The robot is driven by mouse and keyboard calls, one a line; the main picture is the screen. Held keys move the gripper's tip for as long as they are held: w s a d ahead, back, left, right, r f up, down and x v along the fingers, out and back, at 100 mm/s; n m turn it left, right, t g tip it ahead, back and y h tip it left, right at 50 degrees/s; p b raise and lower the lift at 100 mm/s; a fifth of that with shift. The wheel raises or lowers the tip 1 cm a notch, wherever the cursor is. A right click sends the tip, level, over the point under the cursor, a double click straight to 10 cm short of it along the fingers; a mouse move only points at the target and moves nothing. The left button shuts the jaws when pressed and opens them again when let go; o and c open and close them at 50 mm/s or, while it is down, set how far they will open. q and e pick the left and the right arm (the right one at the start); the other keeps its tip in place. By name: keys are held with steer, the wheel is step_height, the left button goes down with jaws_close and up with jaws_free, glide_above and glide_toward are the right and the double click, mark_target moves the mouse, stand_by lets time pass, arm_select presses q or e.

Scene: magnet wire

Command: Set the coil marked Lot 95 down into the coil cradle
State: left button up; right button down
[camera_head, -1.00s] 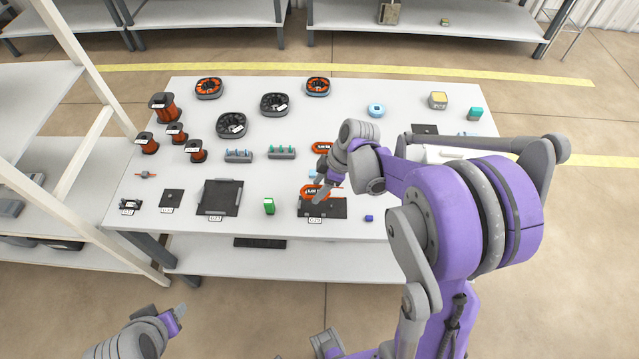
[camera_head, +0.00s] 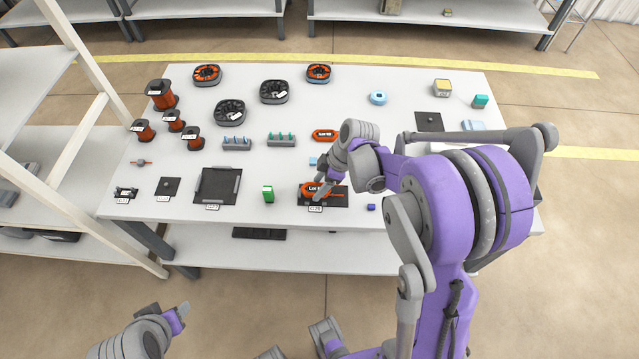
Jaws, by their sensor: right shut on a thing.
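An orange coil (camera_head: 311,188) with a dark label is at the front of the table, over a black mat-like holder (camera_head: 339,200) with a white tag on its front edge. The label's lettering is too small to read surely. My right gripper (camera_head: 320,195) is shut on this coil from above, and the fingers hide part of it. I cannot tell whether the coil touches the holder. A similar orange coil (camera_head: 325,135) lies farther back. My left gripper (camera_head: 182,312) is low at the front left, away from the table; its jaws are too unclear to read.
Connector blocks (camera_head: 281,139) and several spools (camera_head: 162,95) sit farther back. The table front (camera_head: 160,208) has free room.

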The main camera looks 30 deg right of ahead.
steer(key=shift+f+b, duration=0.8)
steer(key=shift+f, duration=0.25)
steer(key=shift+c, duration=0.3)
jaws_free()
steer(key=shift+r, duration=0.1)
steer(key=shift+p+v, duration=1.55)
steer(key=shift+v, duration=0.95)
steer(key=shift+s, duration=0.1)
steer(key=p+v, duration=0.1)
steer(key=v, duration=0.9)
steer(key=shift+d+r, duration=0.15)
steer(key=shift+r, duration=0.2)
steer(key=shift+s, duration=0.1)
